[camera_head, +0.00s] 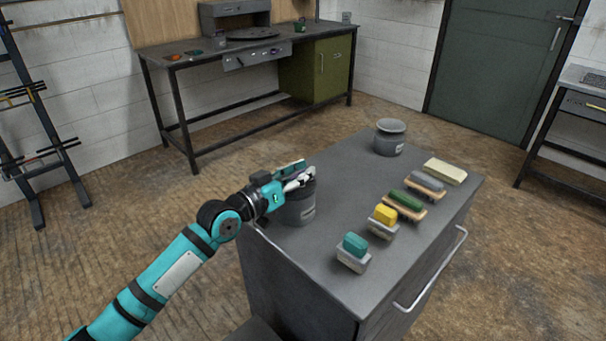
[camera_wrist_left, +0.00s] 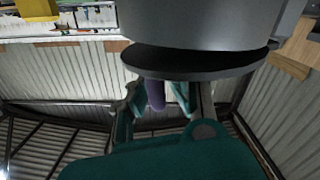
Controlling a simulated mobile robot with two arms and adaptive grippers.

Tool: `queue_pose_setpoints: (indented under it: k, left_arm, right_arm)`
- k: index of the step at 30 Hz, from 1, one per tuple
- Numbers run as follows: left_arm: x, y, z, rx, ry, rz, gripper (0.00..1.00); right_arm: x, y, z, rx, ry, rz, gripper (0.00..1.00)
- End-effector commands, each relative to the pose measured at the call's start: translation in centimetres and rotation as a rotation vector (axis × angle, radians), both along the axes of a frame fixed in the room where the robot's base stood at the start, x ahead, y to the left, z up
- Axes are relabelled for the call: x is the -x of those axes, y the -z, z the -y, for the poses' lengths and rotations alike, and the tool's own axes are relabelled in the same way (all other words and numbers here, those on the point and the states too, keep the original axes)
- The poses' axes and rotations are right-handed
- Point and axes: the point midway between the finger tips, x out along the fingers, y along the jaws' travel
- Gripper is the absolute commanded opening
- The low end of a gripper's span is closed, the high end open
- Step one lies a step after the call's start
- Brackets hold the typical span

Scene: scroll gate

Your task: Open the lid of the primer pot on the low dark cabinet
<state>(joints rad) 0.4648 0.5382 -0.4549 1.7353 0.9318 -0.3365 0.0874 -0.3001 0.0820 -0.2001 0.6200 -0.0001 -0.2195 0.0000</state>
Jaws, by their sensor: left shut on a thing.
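A dark grey pot (camera_head: 297,207) with a small pale label stands at the near left edge of the low dark cabinet (camera_head: 341,209). My left gripper (camera_head: 300,178) is at the pot's top and hides much of it. In the left wrist view, which looks upside down, the pot's grey body (camera_wrist_left: 205,22) is at the top, with a wide dark lid (camera_wrist_left: 195,62) against it. A purple knob (camera_wrist_left: 155,94) sticks out from the lid between the fingers of my left gripper (camera_wrist_left: 158,104), which is shut on it. I cannot tell whether the lid is raised. My right gripper is out of view.
A second grey pot (camera_head: 390,138) with a flared pale top stands at the cabinet's far end. Along the right side lie several blocks, including teal (camera_head: 354,244), yellow (camera_head: 385,214) and green (camera_head: 406,200). The cabinet top's middle is clear. A workbench (camera_head: 240,50) stands behind.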

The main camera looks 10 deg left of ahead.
Motion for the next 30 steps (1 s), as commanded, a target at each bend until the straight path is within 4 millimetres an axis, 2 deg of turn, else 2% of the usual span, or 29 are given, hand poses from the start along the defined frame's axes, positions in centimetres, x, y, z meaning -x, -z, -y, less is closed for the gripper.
queue_pose_setpoints:
  k: [12,30]
  left_arm:
    - [-1.1,-2.4,-1.5,0.309,0.006,-0.214,0.0]
    - [-3.7,-4.3,-5.4,0.785,0.007,-0.531,0.0]
  right_arm:
    - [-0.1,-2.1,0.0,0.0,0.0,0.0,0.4]
    - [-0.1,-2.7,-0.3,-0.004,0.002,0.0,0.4]
